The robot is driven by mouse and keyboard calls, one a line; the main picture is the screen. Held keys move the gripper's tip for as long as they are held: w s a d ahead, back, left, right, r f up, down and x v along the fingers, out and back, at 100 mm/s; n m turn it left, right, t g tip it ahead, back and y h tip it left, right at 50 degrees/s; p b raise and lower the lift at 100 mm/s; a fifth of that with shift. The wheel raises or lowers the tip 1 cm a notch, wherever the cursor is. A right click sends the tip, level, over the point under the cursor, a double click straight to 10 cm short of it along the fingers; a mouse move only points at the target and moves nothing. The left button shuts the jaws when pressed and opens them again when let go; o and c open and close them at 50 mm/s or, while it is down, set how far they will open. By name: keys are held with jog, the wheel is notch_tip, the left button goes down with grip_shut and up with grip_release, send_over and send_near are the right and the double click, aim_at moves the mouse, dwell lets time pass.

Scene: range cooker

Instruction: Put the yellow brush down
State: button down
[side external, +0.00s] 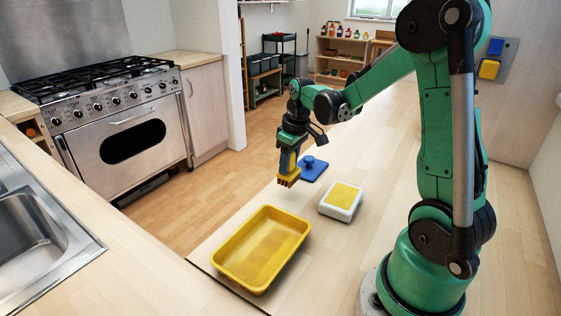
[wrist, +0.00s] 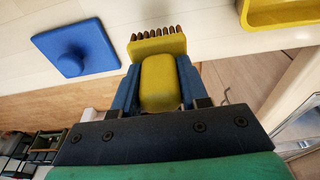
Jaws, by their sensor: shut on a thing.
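The yellow brush (wrist: 160,82) is held between the two blue fingers of my gripper (wrist: 160,90) in the wrist view. Its yellow block carries a row of brown bristles pointing away from the gripper. In the side view the brush (side external: 289,178) hangs at the end of my gripper (side external: 288,165), bristles hard to make out. It appears to be above the wooden counter, near its far-left edge; the exact height is hard to tell.
A yellow tray (side external: 222,262) lies on the counter in front; its corner shows in the wrist view (wrist: 285,18). A blue knobbed lid-like piece (side external: 316,172) and a white box with yellow top (side external: 328,211) are nearby. Bare counter lies between them.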

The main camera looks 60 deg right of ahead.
aim_at(289, 174)
jog(key=shift+f, duration=1.7)
jog(key=shift+f, duration=0.15)
jog(key=shift+c, duration=2.3)
grip_release()
notch_tip(289, 174, up, 12)
jog(key=s, duration=0.2)
jog(key=s+a+t, duration=0.1)
jog(key=a+t, duration=0.1)
jog(key=a, duration=0.6)
jog(key=s+a+f+t, duration=0.1)
jog(key=a+t, duration=0.2)
jog(key=a, duration=0.5)
jog(key=shift+s+a+f, duration=0.15)
jog(key=shift+s, duration=0.15)
